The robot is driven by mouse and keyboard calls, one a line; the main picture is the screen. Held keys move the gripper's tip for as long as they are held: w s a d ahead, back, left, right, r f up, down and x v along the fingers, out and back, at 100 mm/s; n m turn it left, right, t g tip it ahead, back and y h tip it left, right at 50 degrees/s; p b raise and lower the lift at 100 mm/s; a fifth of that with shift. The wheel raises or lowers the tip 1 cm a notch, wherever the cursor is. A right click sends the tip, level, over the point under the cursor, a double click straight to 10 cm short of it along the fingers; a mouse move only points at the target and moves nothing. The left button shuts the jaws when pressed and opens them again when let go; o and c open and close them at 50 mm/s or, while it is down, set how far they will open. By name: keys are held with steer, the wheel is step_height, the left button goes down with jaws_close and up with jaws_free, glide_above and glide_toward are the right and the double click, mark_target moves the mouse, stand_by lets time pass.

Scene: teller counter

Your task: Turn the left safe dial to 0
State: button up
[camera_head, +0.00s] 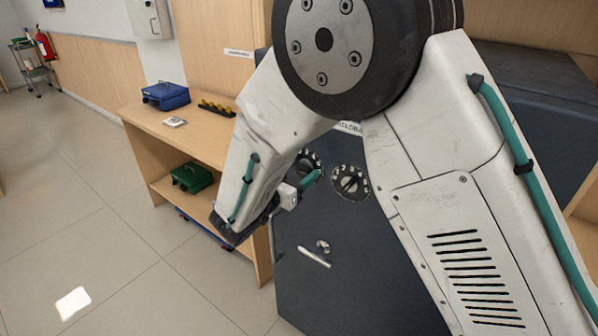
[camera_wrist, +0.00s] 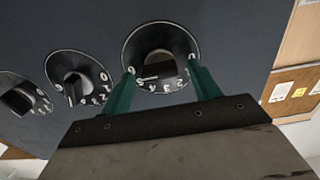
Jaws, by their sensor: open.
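The left safe dial (camera_wrist: 174,38) is a dark round dial with white numerals and a bar-shaped knob. In the wrist view, which looks turned over, it is the rightmost of the three dials. My gripper (camera_wrist: 160,73) has its two green fingers apart, one at each side of the knob's lower part. Whether they touch the knob cannot be told. The head view shows this dial (camera_head: 309,158) partly hidden behind my gripper (camera_head: 311,179). The numeral its knob points to is not clear.
The middle dial (camera_head: 350,183) is beside it, and a third dial (camera_wrist: 18,97) shows in the wrist view. A handle (camera_head: 314,257) is lower on the dark safe (camera_head: 350,290). A wooden desk (camera_head: 190,138) with a blue box (camera_head: 165,96) stands left.

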steer(key=shift+w+d, duration=0.15)
steer(key=shift+w, duration=0.05)
steer(key=c, duration=1)
